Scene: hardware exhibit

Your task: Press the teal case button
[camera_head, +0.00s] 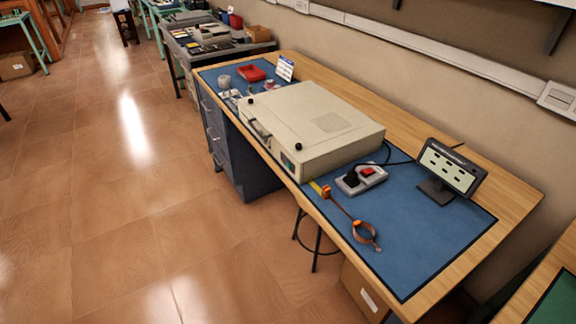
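A beige computer-like case (330,109) lies flat on the blue mat of a wooden workbench. Its front faces left toward the floor and has a dark panel with a small teal-green patch (286,160) near the front's lower right end. I cannot tell at this size whether that patch is the teal button. Two small black round pieces show along the case's front top edge. Neither of my grippers is in view.
On the blue mat (424,238) are a power strip with a red switch (361,179), an orange wrist strap (362,231), a dark-framed display (449,171) and a red tray (251,73). A stool stands under the desk. Tiled floor (130,220) is clear at left.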

